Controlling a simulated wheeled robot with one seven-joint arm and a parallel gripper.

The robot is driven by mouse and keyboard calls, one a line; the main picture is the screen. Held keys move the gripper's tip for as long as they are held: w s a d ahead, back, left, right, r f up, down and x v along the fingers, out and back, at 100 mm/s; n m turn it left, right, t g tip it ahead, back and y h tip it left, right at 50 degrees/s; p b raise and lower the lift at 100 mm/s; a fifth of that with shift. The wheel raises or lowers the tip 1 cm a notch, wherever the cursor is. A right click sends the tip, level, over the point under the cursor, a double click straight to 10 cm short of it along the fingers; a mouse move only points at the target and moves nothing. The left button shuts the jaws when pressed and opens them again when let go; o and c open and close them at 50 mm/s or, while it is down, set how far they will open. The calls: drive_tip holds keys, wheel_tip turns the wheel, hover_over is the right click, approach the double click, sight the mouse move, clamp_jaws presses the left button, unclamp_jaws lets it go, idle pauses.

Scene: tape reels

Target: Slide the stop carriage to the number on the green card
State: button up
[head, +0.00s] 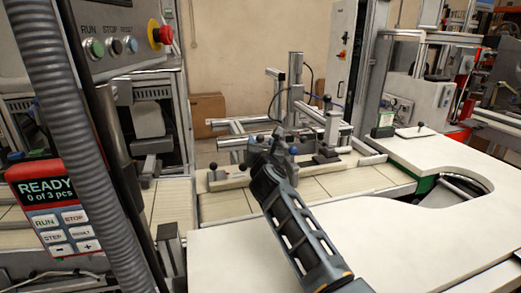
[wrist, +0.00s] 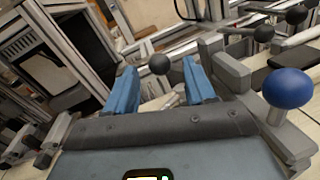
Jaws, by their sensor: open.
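My gripper (head: 279,138) is over the rail assembly in the middle of the head view. In the wrist view its two blue fingers (wrist: 160,88) are apart. A dark ball knob (wrist: 159,64) shows between them, beyond the tips; I cannot tell any contact. A blue ball knob (wrist: 289,88) on a grey block is right of the fingers; a blue knob (head: 293,150) also shows beside my gripper in the head view. I cannot tell which block is the stop carriage.
A grey block with a black knob (head: 327,100) stands right of my gripper, and a small dark knob (head: 213,167) is at the rail's left. A white table (head: 400,235) with a curved cut-out lies in front. A control panel (head: 62,205) reads READY, 0 of 3 pcs.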

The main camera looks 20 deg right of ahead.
drive_tip(key=shift+w+d+b, duration=0.15)
drive_tip(key=shift+w+b, duration=0.5)
drive_tip(key=shift+w, duration=0.35)
drive_tip(key=shift+c, duration=0.5)
clamp_jaws()
